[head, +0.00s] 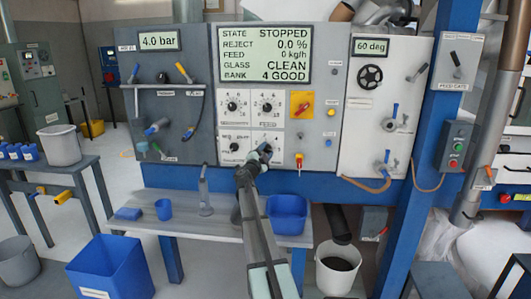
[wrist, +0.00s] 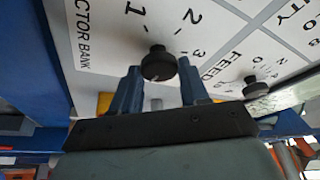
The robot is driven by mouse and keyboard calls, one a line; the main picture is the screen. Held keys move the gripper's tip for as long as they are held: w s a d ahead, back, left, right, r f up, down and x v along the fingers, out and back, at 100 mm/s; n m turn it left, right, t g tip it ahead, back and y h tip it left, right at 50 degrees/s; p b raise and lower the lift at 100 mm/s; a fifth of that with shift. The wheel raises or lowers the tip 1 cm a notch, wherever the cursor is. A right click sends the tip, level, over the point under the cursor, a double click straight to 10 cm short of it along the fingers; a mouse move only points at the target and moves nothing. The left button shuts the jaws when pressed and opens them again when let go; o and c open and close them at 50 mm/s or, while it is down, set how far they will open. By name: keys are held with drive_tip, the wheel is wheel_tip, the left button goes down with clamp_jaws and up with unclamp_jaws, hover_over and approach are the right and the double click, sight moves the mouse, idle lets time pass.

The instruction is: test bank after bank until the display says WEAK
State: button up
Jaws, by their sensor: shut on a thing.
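The display (head: 265,55) reads STATE STOPPED, REJECT 0.0 %, FEED 0 kg/h, GLASS CLEAN, BANK 4 GOOD. My gripper (head: 262,153) is at the lower right dial of the white dial panel. In the wrist view my gripper (wrist: 158,78) has its two blue fingers on either side of a round black knob (wrist: 158,62), shut on it. The label beside this knob ends in "CTOR BANK", and 1, 2 and 3 show around it. The knob's pointer direction cannot be made out. In the head view my gripper hides most of this knob.
Another black knob marked FEED (wrist: 250,80) is close on the right in the wrist view. A blue bin (head: 287,213) stands on the bench below.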

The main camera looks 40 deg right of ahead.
drive_tip(key=o, duration=1)
drive_tip(key=shift+v, duration=6.9)
